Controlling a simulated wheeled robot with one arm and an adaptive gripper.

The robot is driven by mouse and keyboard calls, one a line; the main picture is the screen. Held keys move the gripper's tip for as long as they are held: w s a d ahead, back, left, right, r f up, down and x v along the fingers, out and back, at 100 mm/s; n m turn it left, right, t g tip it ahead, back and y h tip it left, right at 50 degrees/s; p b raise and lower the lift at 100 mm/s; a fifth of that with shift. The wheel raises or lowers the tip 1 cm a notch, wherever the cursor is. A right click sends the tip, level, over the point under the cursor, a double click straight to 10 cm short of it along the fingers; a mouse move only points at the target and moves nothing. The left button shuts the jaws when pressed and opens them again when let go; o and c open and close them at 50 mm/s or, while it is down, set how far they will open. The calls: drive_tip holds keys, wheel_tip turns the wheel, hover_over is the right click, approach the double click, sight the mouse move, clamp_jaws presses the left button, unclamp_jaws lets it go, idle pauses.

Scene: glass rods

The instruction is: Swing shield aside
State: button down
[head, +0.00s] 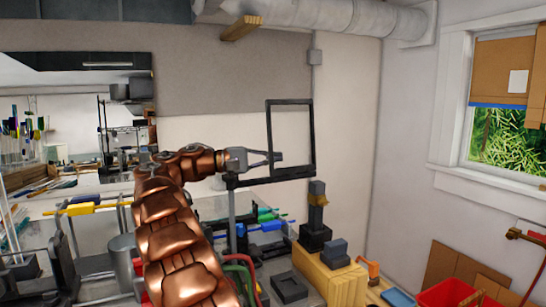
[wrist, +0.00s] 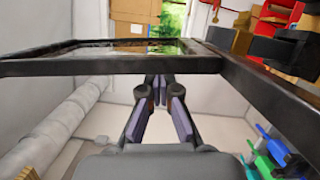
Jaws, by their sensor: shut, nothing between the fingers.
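The shield (head: 312,138) is a clear pane in a dark rectangular frame, upright on a dark bar and post right of my arm in the head view. In the wrist view the shield frame (wrist: 100,66) crosses the upper part of the picture. My gripper (head: 277,157) is shut and empty at the lower left part of the frame. In the wrist view the fingers of my gripper (wrist: 159,82) converge just by the frame's lower edge in the picture. I cannot tell whether they touch it.
A dark post with a brass-coloured part (head: 317,215) stands near a yellow block (head: 335,280) below the shield. Blue and green clamps (head: 265,226) sit under the bar. A red bin (head: 455,294) is at lower right. The space right of the shield, before the wall, looks clear.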

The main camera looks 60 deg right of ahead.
drive_tip(key=v, duration=0.7)
idle(0.3)
drive_tip(key=shift+w+a, duration=0.15)
